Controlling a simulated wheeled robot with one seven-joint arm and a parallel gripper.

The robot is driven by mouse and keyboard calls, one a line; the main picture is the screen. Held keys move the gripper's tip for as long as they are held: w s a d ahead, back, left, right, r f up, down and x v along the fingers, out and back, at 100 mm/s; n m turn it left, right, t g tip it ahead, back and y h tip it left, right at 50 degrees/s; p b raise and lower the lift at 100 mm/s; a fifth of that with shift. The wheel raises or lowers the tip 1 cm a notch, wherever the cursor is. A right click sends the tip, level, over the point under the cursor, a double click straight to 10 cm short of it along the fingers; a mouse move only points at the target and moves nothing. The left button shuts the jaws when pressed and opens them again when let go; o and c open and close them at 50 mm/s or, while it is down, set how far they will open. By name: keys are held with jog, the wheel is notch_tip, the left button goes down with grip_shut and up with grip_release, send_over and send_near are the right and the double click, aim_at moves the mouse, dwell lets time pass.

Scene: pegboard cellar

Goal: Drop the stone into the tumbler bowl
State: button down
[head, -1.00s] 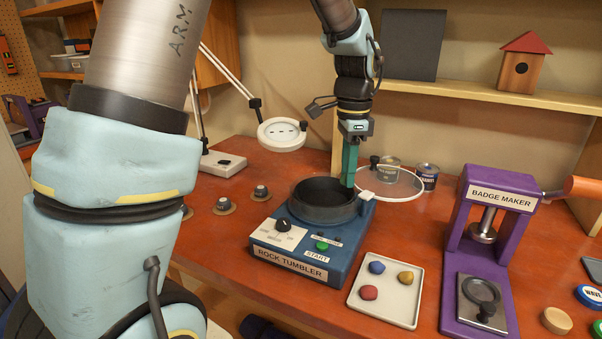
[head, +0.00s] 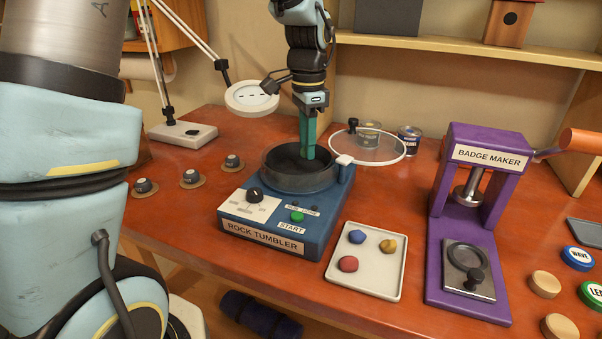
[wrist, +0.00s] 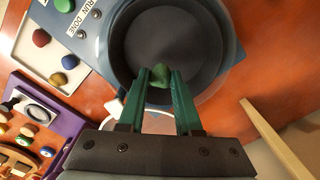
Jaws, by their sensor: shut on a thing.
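My gripper (head: 307,155) points down over the open dark bowl (head: 275,182) of the blue rock tumbler (head: 262,238). Its green fingertips reach to about the bowl's opening. In the wrist view my gripper (wrist: 160,80) is shut on a green stone (wrist: 160,72), which shows between the fingertips with the dark bowl (wrist: 205,45) behind it. The stone is hidden in the head view. The bowl looks empty where it shows.
A white tray (head: 340,280) with three stones stands right of the tumbler. A clear lid (head: 375,152) stands behind it. A purple badge maker (head: 440,240) is further right. A magnifier lamp (head: 250,98) is at the back left.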

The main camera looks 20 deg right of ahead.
jog(key=c, duration=0.5)
grip_release()
notch_tip(320, 180, up, 11)
jog(key=shift+f+b, duration=0.15)
jog(key=shift+b, duration=0.8)
jog(key=w+a+f+n, duration=0.1)
jog(key=a+f+n, duration=0.35)
jog(key=a, duration=0.35)
jog(key=w+a+f+n, duration=0.1)
jog(key=a+f+n, duration=0.35)
jog(key=a, duration=0.45)
jog(key=s+a+f+n, duration=0.2)
jog(key=a, duration=0.2)
jog(key=s+a+f+n+t, duration=0.1)
jog(key=s+a+f+n, duration=0.1)
jog(key=a+f+n, duration=0.1)
jog(key=s+a+f+n, duration=0.2)
jog(key=a, duration=0.4)
jog(key=shift+a+f+n+t, duration=0.1)
jog(key=shift+f+n+t, duration=0.05)
jog(key=shift+n+t, duration=0.2)
